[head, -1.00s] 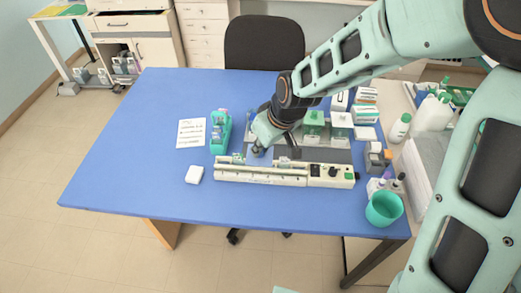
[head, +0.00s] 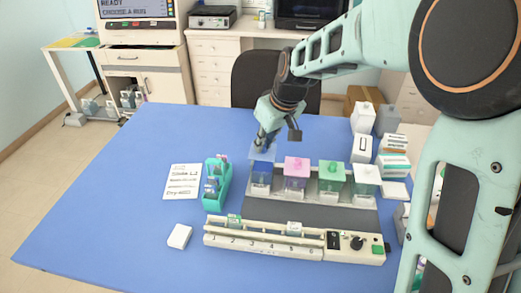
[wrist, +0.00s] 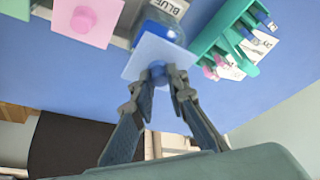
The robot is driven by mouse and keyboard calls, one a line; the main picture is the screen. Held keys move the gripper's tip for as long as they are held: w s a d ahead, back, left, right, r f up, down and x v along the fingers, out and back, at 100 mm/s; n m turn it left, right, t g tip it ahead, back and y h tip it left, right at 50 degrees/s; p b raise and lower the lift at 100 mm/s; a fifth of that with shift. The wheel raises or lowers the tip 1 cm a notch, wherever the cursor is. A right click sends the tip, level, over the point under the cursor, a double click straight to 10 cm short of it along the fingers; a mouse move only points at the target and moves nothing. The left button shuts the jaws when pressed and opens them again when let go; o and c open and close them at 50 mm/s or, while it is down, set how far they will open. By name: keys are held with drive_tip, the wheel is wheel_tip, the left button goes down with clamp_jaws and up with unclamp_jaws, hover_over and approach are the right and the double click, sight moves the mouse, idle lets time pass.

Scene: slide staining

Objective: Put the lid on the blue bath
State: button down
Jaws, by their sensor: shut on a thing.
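The blue bath (head: 260,180) is the leftmost glass bath in the row on the grey tray (head: 312,197). In the wrist view the blue bath (wrist: 165,24) shows a label reading BLUE. My gripper (head: 264,142) is shut on the knob of a pale blue square lid (head: 262,153). In the wrist view my gripper (wrist: 160,77) pinches the knob, and the lid (wrist: 157,52) covers part of the bath's opening. The lid looks tilted and sits at the bath's far side, above the rim. I cannot tell whether it touches the rim.
A pink-lidded bath (head: 296,170) stands close to the right, then a green-lidded bath (head: 331,176) and a pale-lidded one (head: 365,178). A teal slide rack (head: 217,183) stands left. The staining strip (head: 290,243) lies in front. Boxes (head: 394,160) are at right.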

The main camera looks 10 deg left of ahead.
sight(265, 152)
drive_tip(key=shift+s+f+b, duration=0.1)
drive_tip(key=shift+f+b, duration=0.2)
drive_tip(key=shift+f, duration=0.15)
drive_tip(key=shift+f+b, duration=1.1)
drive_tip(key=shift+f, duration=0.5)
drive_tip(key=shift+f, duration=0.2)
drive_tip(key=c, duration=1.8)
unclamp_jaws()
drive_tip(key=v, duration=1.2)
